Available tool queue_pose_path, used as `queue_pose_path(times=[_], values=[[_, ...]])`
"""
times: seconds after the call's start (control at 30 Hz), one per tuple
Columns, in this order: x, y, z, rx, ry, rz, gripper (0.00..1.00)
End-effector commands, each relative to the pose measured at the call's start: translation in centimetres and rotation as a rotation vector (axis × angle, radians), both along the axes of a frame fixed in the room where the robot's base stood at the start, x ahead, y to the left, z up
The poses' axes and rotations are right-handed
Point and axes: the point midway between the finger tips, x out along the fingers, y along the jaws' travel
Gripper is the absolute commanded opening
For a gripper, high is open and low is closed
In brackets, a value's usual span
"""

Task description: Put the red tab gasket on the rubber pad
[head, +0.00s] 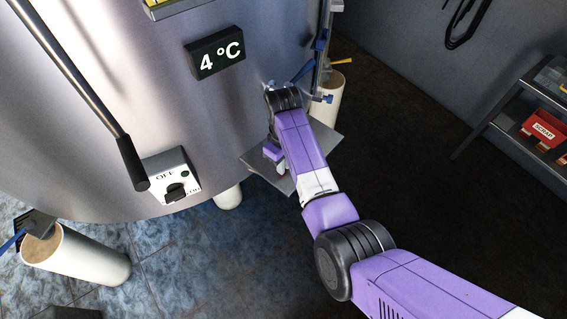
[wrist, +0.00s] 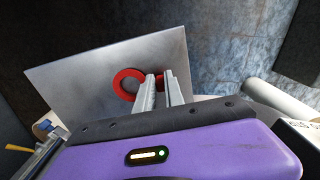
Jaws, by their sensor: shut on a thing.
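A red ring-shaped gasket (wrist: 120,88) shows in the wrist view over a flat grey plate (wrist: 75,88), against my gripper's left finger. More red shows just right of the fingers; I cannot tell whether it is the same piece. My gripper (wrist: 160,78) has its two fingers close together, shut on the red gasket, with the grip point partly hidden by the fingers. In the head view my gripper is mostly hidden by my arm, over the grey plate (head: 323,146) beside the tank. I cannot make out a rubber pad in either view.
The steel tank (head: 90,110) fills the left, with a 4 °C display (head: 215,54) and a switch box (head: 170,178). Pale tank legs (head: 85,260) stand on the tiles. A shelf with a red scrap bin (head: 543,132) is at right. The dark floor between is clear.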

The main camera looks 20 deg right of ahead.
Motion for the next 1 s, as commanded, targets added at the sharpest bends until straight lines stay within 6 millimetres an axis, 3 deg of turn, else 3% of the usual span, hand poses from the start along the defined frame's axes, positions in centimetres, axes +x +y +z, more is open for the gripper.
queue_pose_path(times=[0.17,0.2,0.3,0.73,1.0], values=[[0.0,0.0,-0.3,0.000,0.000,0.000,0.00],[0.0,0.0,-0.3,0.000,0.000,0.000,0.17],[0.0,0.0,-0.2,0.000,0.000,0.000,0.35],[0.1,0.0,0.6,0.000,-0.002,0.000,0.35],[0.2,0.0,5.5,0.001,-0.005,-0.001,0.35]])
